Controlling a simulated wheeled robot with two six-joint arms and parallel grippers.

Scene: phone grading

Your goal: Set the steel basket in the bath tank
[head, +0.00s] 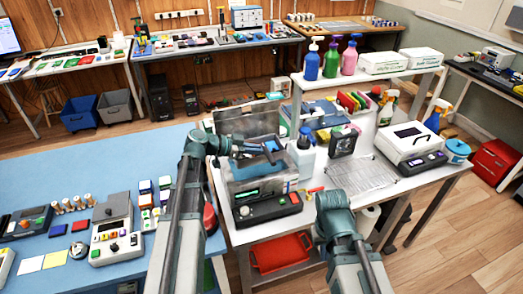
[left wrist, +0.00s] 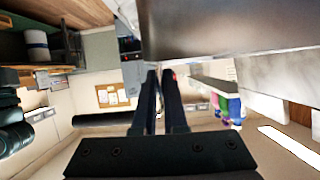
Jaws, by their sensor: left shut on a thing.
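The basket is mostly hidden by the arm and tank; blue shows below the gripper. In the left wrist view the left fingers (left wrist: 160,88) are nearly together, beside large grey metal surfaces. My right gripper (head: 335,203) is in front of the bench, right of the tank; its fingers are not clear.
A shelf with coloured pump bottles (head: 331,60) stands behind. A blue-topped table (head: 60,165) is at left.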

